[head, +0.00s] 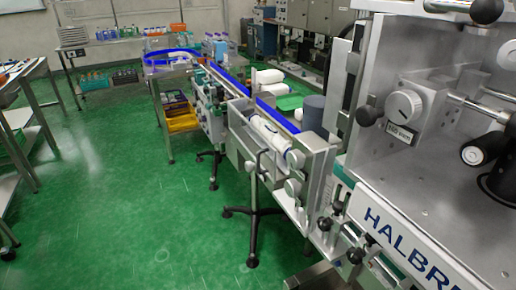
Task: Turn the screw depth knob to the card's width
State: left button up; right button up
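A round white knob (403,106) with a dark pointer mark sits on the front of a grey block inside the metal machine at the right. Its pointer appears to lean to the upper left. A small white card (401,134) with dark print is just below the knob. It seems to read a value in mm, but the digits are too small to be sure of. Neither of my grippers is in view, and nothing touches the knob.
A black ball handle (368,114) stands left of the knob. A black cylinder with a pale end (484,149) and a metal rod (480,106) are to its right. A conveyor (258,95) with blue rails runs back to the left. Green floor (120,205) is open at left.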

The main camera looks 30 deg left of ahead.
aim_at(249, 166)
jog(key=j+u, duration=0.1)
jog(key=u, duration=0.4)
jog(key=j+u, duration=0.15)
jog(key=u, duration=0.3)
jog(key=i+u, duration=0.1)
jog(key=u, duration=0.4)
jog(key=i+j+u, duration=0.1)
jog(key=u, duration=0.35)
jog(key=i+j+u, duration=0.3)
jog(key=i+u, duration=0.15)
jog(key=i, duration=0.15)
jog(key=i+j+u, duration=0.1)
jog(key=i+u, duration=0.35)
jog(key=i, duration=0.2)
jog(key=i+l+u, duration=0.15)
jog(key=i+u, duration=0.3)
jog(key=i, duration=0.15)
jog(key=i+l, duration=0.15)
jog(key=i, duration=0.25)
jog(key=i+l, duration=0.15)
jog(key=i, duration=0.3)
jog(key=z, duration=4.3)
